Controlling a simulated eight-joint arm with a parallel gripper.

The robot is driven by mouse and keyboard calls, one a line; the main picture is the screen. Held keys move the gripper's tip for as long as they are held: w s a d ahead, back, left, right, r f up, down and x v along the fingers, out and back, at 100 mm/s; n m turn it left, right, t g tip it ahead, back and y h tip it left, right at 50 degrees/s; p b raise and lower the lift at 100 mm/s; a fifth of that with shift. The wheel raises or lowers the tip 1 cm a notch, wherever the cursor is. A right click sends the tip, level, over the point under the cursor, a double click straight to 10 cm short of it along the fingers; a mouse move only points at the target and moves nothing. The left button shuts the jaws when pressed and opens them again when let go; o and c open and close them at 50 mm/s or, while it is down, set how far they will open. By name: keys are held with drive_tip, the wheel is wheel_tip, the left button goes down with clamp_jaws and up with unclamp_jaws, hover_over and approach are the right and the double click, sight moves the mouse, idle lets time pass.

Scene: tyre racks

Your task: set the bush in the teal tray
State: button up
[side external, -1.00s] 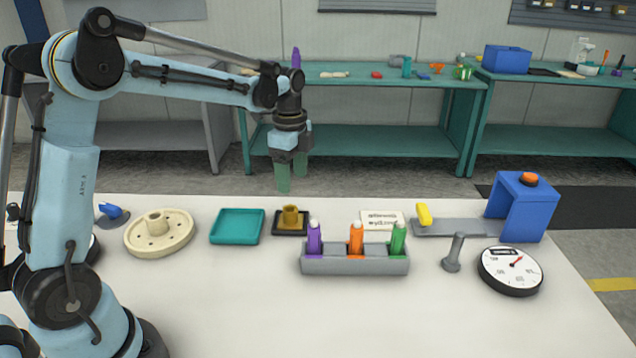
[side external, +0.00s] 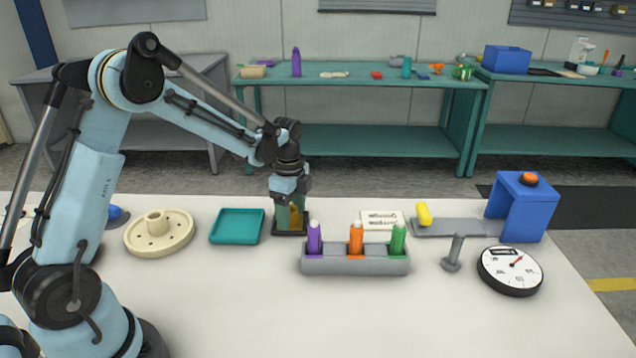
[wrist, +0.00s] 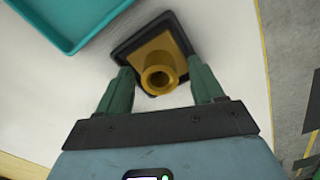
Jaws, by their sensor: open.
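The bush (wrist: 161,74) is a brass-coloured flanged sleeve. It sits upright on a small black square tray (wrist: 122,53), which also shows in the side view (side external: 290,233). My gripper (side external: 291,222) is lowered over the bush. In the wrist view the green fingers of my gripper (wrist: 162,88) are open, one on each side of the bush's collar. Whether they touch it I cannot tell. In the side view the fingers hide most of the bush. The teal tray (side external: 237,239) is empty and lies just left of the black tray; its corner shows in the wrist view (wrist: 70,47).
A cream flanged wheel (side external: 145,245) lies left of the teal tray. A grey rack (side external: 355,265) with purple, orange and green markers stands close at the front right. Further right are a label card (side external: 382,220), a grey post (side external: 454,252), a dial gauge (side external: 510,272) and a blue stand (side external: 522,207).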

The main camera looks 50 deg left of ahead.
drive_tip(key=shift+c, duration=0.5)
clamp_jaws()
drive_tip(key=shift+r, duration=0.1)
